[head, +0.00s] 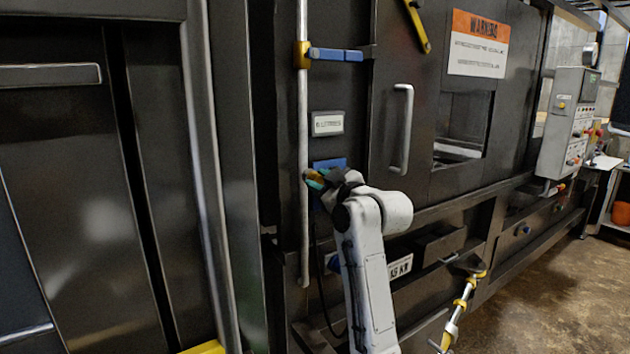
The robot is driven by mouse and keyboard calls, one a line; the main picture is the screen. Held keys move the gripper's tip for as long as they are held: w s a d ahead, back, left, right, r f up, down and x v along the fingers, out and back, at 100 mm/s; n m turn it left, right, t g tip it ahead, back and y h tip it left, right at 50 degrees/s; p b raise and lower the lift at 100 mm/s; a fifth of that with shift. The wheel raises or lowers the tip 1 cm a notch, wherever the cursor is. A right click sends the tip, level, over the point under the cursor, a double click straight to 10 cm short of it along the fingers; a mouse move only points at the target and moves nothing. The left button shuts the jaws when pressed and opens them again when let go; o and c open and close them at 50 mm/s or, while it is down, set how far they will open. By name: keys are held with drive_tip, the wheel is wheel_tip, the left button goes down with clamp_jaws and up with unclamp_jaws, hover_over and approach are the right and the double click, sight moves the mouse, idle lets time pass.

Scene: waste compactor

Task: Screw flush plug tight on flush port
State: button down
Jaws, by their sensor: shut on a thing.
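My gripper (320,180) is at the lower part of the grey vertical pipe (303,120), in front of the blue plate (330,163). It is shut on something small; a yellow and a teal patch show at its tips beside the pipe. The held thing is mostly hidden by my gripper and wrist, so I cannot tell the flush plug from the fitting around it. The flush port is not clearly visible; my gripper covers that spot. I cannot tell whether the plug is seated or tilted.
A yellow valve with a blue lever (335,55) is higher on the pipe. A white label (328,123) is above my gripper. A door handle (403,128) stands out to the right. A yellow-and-white rod (457,312) leans low right. The floor (550,290) at right is clear.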

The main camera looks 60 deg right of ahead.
drive_tip(key=shift+r+m+p, duration=0.15)
drive_tip(key=shift+m+p, duration=0.8)
drive_tip(key=shift+m, duration=0.25)
drive_tip(key=shift+m+p, duration=0.65)
drive_tip(key=shift+m, duration=0.85)
drive_tip(key=shift+m, duration=0.3)
drive_tip(key=shift+m+p, duration=0.7)
drive_tip(key=shift+p, duration=0.05)
drive_tip(key=c, duration=0.7)
unclamp_jaws()
drive_tip(key=shift+c, duration=0.2)
drive_tip(key=shift+f, duration=0.2)
drive_tip(key=shift+c, duration=0.4)
